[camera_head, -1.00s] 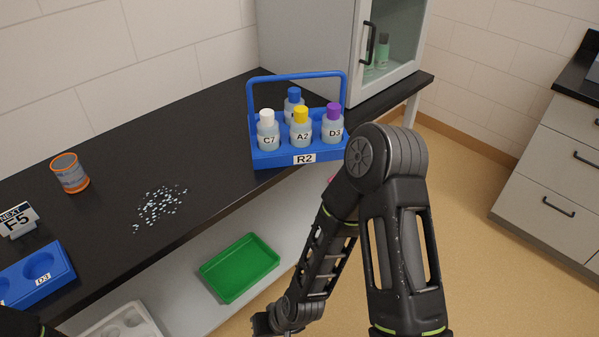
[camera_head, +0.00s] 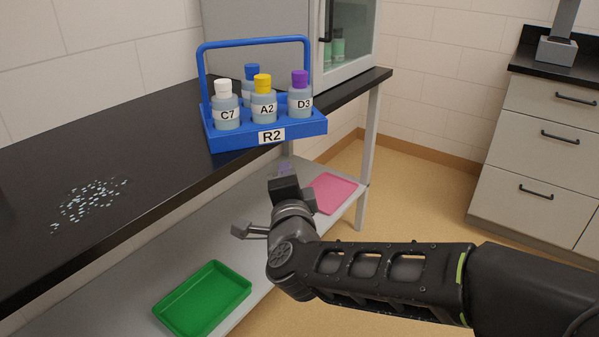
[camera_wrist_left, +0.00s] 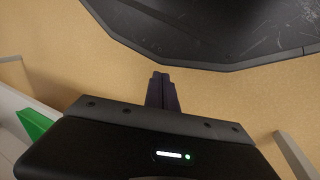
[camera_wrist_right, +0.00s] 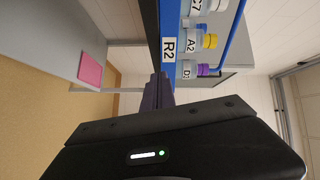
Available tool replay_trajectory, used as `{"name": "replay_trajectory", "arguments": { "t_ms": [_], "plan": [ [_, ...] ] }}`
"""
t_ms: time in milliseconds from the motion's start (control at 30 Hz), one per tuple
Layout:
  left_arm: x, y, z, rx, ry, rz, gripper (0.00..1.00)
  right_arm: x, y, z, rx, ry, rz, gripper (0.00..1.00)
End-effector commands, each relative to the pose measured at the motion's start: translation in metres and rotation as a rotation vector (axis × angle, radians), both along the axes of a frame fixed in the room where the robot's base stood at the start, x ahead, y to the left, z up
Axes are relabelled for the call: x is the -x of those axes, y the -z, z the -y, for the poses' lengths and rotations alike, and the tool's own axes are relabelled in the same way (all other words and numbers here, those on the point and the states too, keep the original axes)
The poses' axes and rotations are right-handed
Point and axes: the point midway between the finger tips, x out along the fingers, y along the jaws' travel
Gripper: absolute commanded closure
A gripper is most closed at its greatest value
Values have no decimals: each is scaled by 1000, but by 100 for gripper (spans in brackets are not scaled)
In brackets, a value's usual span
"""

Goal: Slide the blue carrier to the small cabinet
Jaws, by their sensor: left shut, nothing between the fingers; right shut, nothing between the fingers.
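The blue carrier (camera_head: 225,141), labelled R2, stands upright on the dark bench with its handle up. It holds bottles with white, yellow, purple and blue caps. Its front right corner appears to reach past the bench's front edge. The small grey cabinet (camera_head: 265,22) with a glass door stands behind it to the right. My right gripper (camera_head: 286,169) is shut and empty, in front of and below the carrier. In the right wrist view its fingertips (camera_wrist_right: 160,77) are close to the carrier's labelled face; I cannot tell if they touch. My left gripper (camera_wrist_left: 161,75) is shut and empty over the floor.
A green tray (camera_head: 205,300) and a pink tray (camera_head: 334,193) lie on the lower shelf (camera_head: 130,318). Small pale bits (camera_head: 90,202) are scattered on the bench (camera_head: 140,140) to the left. A drawer unit (camera_head: 540,165) stands at the right, across open floor.

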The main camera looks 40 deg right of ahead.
Motion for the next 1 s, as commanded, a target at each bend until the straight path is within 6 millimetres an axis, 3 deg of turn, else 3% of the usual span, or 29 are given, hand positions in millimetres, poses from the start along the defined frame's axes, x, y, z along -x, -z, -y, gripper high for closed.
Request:
{"name": "replay_trajectory", "arguments": {
  "t_ms": [33, 100, 233, 667, 1000],
  "plan": [
    [-1, 12, -1, -1, -2, 1, 100, 15, -2, 13, -52, 60, 66, 100],
    [-1, 14, -1, -1, -3, 3, 100, 30, -9, 27, -111, 127, 128, 100],
    [-1, 14, -1, -1, -3, 3, 100, 40, -14, 36, -151, 170, 168, 100],
    [0, 4, 0, 0, 0, 0, 100, 35, -17, 38, -147, 167, 161, 100],
    [10, -41, 10, 16, 23, -17, 100, 8, -21, 60, -147, 167, 155, 100]
  ]
}}
